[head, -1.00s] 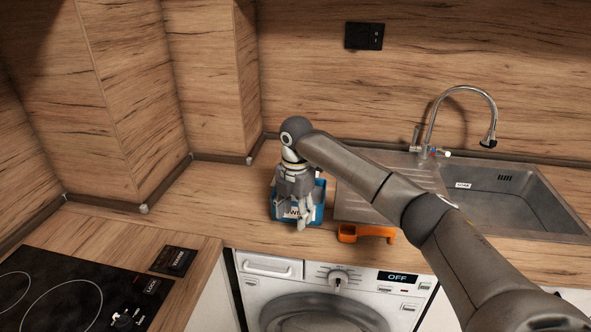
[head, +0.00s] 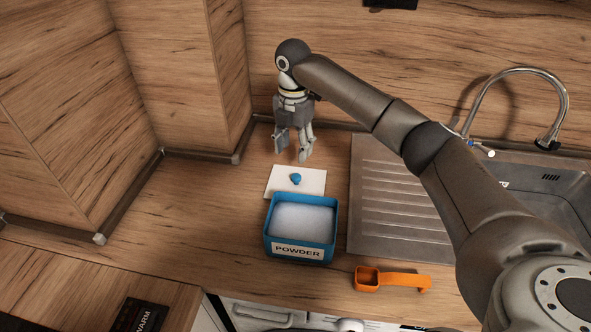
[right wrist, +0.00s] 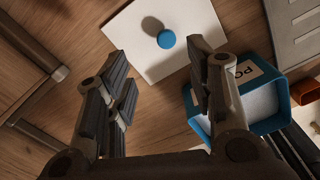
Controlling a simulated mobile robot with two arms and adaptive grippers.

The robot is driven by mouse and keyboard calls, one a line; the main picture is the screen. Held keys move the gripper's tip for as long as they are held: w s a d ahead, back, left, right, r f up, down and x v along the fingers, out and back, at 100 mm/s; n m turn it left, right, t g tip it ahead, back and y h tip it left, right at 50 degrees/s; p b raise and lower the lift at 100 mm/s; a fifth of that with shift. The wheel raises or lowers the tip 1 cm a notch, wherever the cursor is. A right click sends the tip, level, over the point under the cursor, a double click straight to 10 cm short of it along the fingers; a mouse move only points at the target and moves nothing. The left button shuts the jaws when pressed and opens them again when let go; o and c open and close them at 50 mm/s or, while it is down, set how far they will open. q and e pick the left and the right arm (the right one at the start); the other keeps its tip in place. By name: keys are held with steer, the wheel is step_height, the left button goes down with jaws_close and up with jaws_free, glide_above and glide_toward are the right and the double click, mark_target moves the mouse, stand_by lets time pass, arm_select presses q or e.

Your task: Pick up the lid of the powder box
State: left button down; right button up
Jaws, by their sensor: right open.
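The lid (head: 312,183) is a flat white square with a round blue knob (head: 295,179). It lies on the counter just behind the powder box. The blue powder box (head: 269,232) has a POWDER label on its front, stands open and holds white powder. My right gripper (head: 292,152) is open and empty, pointing down above the counter near the lid's back edge. In the right wrist view the lid (right wrist: 140,42) and its knob (right wrist: 166,39) show beyond the open fingers (right wrist: 158,55), the knob nearer the right finger. My left gripper is not in view.
An orange scoop (head: 368,279) lies at front right of the box. The ribbed metal sink drainer (head: 395,205) is to the right, with the tap (head: 565,100) beyond. Wooden wall panels stand behind and left. The counter (head: 215,210) left of the box is clear.

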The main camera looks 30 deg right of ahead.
glide_above(296, 176)
steer(key=f, duration=0.3)
steer(key=f+p, duration=0.1)
steer(key=shift+a+f, duration=0.2)
steer(key=shift+a, duration=0.1)
steer(key=shift+f, duration=0.3)
steer(key=f, duration=0.1)
steer(key=f+p, duration=0.1)
steer(key=f, duration=0.2)
steer(key=shift+s+d+f+p, duration=0.1)
steer(key=shift+d+f+p, duration=0.1)
steer(key=shift+d+p, duration=0.15)
steer(key=shift+f, duration=0.45)
steer(key=c, duration=0.5)
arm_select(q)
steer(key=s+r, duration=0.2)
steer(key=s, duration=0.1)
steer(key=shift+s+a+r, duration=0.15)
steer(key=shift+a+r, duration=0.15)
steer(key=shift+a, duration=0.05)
arm_select(e)
steer(key=c, duration=0.5)
